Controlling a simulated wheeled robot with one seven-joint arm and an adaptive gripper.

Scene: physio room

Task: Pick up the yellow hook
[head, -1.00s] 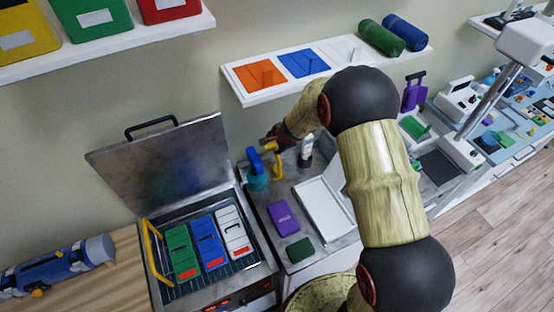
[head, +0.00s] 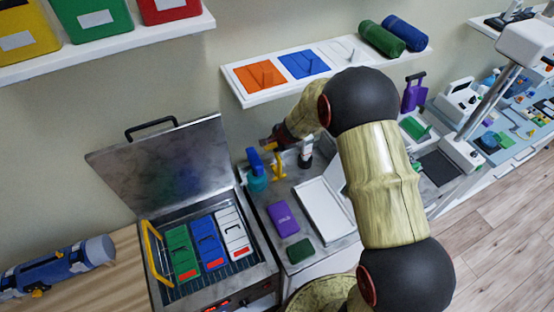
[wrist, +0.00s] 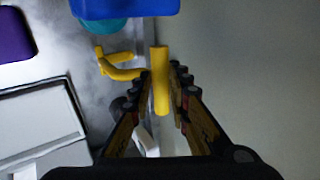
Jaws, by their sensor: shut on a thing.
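The yellow hook (wrist: 160,82) has its straight part between my two fingers in the wrist view, with a curved part (wrist: 120,70) to its left. In the head view the hook (head: 279,168) shows below my gripper (head: 273,143), beside the blue-topped teal object (head: 257,172). My gripper, which shows from behind in the wrist view (wrist: 162,92), is shut on the hook. My fingers hide part of the hook, and I cannot tell whether its lower end touches the counter.
A white tray (head: 324,210), a purple box (head: 282,218) and a dark green block (head: 299,250) lie on the counter. A dark bottle (head: 305,155) stands close right of the hook. A white shelf (head: 334,72) is above. An open-lidded metal unit (head: 255,272) is at left.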

